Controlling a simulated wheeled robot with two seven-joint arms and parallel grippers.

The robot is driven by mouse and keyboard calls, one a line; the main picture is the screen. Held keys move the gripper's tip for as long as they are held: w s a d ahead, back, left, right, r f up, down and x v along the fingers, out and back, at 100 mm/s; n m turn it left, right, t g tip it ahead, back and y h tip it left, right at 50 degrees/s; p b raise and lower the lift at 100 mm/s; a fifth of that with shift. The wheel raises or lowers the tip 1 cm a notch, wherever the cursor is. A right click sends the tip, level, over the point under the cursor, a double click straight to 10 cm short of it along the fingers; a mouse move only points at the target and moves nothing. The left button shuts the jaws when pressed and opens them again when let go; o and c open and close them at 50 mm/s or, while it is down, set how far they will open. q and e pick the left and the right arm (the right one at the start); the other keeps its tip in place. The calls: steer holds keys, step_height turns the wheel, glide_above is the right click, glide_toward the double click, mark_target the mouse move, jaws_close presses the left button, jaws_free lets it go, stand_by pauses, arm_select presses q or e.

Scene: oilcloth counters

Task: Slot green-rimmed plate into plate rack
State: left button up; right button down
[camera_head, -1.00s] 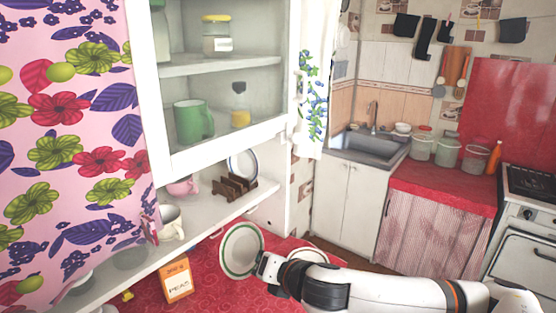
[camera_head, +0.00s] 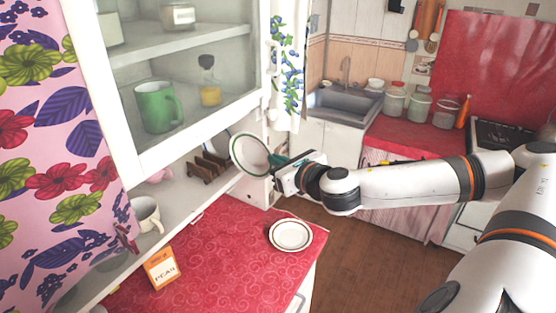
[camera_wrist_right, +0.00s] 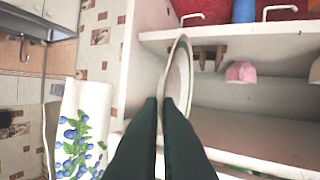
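My right gripper (camera_head: 280,161) is shut on the edge of the green-rimmed plate (camera_head: 250,154) and holds it raised, tilted on edge, above the counter. In the right wrist view the plate (camera_wrist_right: 181,72) shows nearly edge-on between the dark fingertips (camera_wrist_right: 165,100). The brown plate rack (camera_head: 207,168) stands on the cabinet's lower shelf, just left of the held plate. In the right wrist view the rack (camera_wrist_right: 207,54) is partly behind the plate. My left gripper is not in view.
A white plate (camera_head: 290,235) with a dark ring lies flat on the red counter (camera_head: 225,255). An orange peas box (camera_head: 161,268) stands at the front left. A white mug (camera_head: 146,214) and a pink cup (camera_wrist_right: 241,72) are on the shelf. The cabinet's glass door (camera_head: 185,75) hangs above.

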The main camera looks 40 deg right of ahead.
mark_target(239, 148)
steer(key=shift+w+a+r+p, duration=0.25)
steer(key=shift+w+p, duration=0.05)
steer(key=shift+p, duration=0.1)
steer(key=shift+w+a+p, duration=0.15)
steer(key=shift+w+p, duration=0.35)
steer(key=shift+p, duration=0.05)
steer(key=shift+w+a+f+p, duration=0.1)
steer(key=shift+w+a+p, duration=0.05)
steer(key=shift+w+p, duration=0.25)
steer(key=shift+w+a+f+p, duration=0.1)
steer(key=shift+w+p, duration=0.15)
steer(key=shift+w, duration=0.25)
steer(key=shift+w+a+f+p, duration=0.1)
steer(key=shift+w+a+p, duration=0.2)
steer(key=shift+w+p, duration=0.4)
steer(key=shift+w+a+f+p, duration=0.1)
steer(key=shift+w+a+p, duration=0.25)
steer(key=shift+w, duration=0.55)
steer(key=shift+w+a+p, duration=0.25)
steer(key=shift+w+p, duration=0.05)
steer(key=shift+w, duration=0.55)
steer(key=shift+w+a+f+b, duration=0.1)
steer(key=shift+w+a+f, duration=0.25)
steer(key=shift+w, duration=0.6)
steer(key=shift+w+a+f+b, duration=0.1)
steer(key=shift+w+a+f, duration=0.2)
steer(key=shift+w, duration=0.7)
steer(key=shift+w+a+f+b, duration=0.1)
steer(key=shift+w+a+f, duration=0.25)
steer(key=shift+w, duration=0.6)
